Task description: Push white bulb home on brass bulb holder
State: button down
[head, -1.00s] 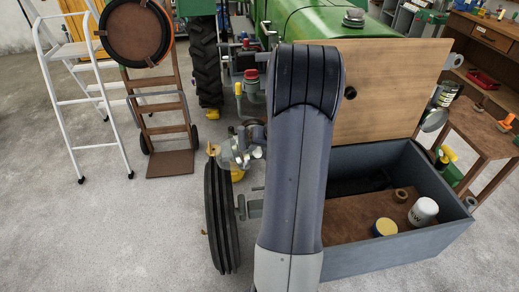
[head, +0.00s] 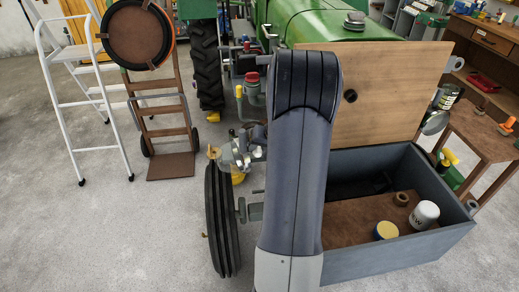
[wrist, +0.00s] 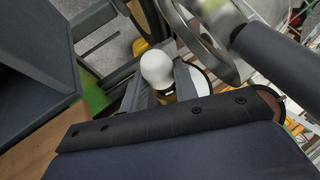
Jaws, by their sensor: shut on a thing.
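The white bulb (wrist: 157,68) shows in the wrist view as a pale rounded globe between the two grey fingers of my gripper (wrist: 162,88). My gripper is shut on it. A small yellowish part shows just below the globe; I cannot tell whether it is the bulb's base or the brass bulb holder. I cannot make out the holder clearly, nor whether the bulb is seated in it. In the head view my own arm covers most of the work spot beside the tractor (head: 325,22).
A large shiny metal ring (wrist: 205,42) is close to the fingers in the wrist view. In the head view a grey crate (head: 400,253) holds a white can (head: 425,214) and a yellow-topped tin (head: 386,231). A black tyre (head: 220,220) stands left of my arm.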

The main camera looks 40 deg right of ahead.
jog(key=shift+w+d, duration=0.35)
jog(key=shift+w, duration=0.25)
jog(key=c, duration=1)
grip_release()
jog(key=b+v, duration=0.1)
jog(key=v, duration=1)
jog(key=shift+b, duration=0.35)
jog(key=shift+w+f, duration=0.1)
